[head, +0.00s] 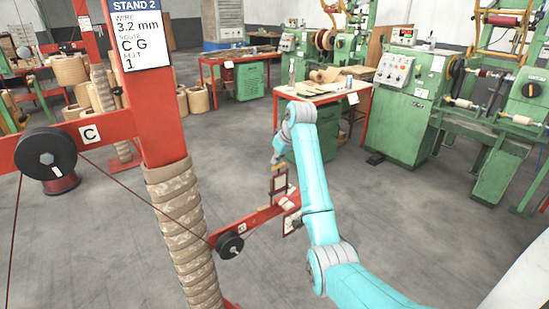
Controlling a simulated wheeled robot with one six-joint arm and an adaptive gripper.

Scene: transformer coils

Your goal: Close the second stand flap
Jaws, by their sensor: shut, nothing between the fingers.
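The second stand is a red post (160,110) with a "STAND 2" sign (138,30) reading wire 3.2 mm, route C G, belt 1. A low red arm (255,222) reaches right from it, with a black pulley (229,245) and a small label. At its far end stands a small upright dark-framed piece (279,184), perhaps the flap; I cannot tell whether it is open. My gripper (277,162) is small in view, just above that piece, shut and empty. Whether it touches is unclear. My forearm covers part of the area to the right.
A thin wire runs from the left black pulley (46,160) down to the low pulley. A worktable (320,92) and green machines (410,95) stand behind. Grey floor is clear at right.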

